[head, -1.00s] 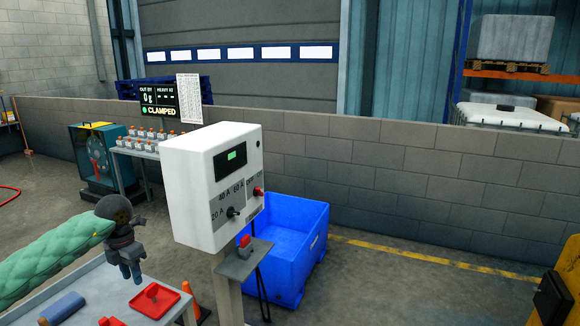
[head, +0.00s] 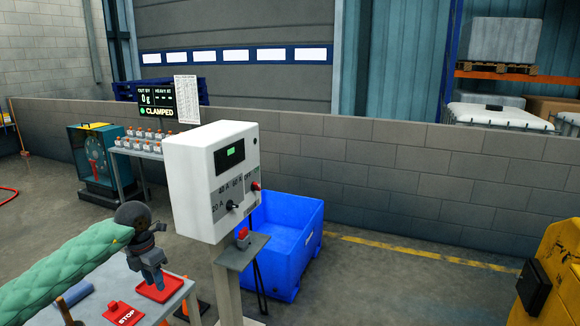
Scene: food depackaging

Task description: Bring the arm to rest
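My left arm, in a green quilted sleeve, comes in from the left in the head view. Its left gripper (head: 154,278) points down over the red tray (head: 172,294) on the grey table (head: 186,288) and partly covers that tray. Its fingers are small and dark here, and I cannot tell whether they are open or shut. No held object is visible. My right gripper is out of view.
A white control box (head: 208,185) with knobs stands on a post right of my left arm. A blue bin (head: 290,240) is behind it. A yellow machine (head: 555,270) is far right.

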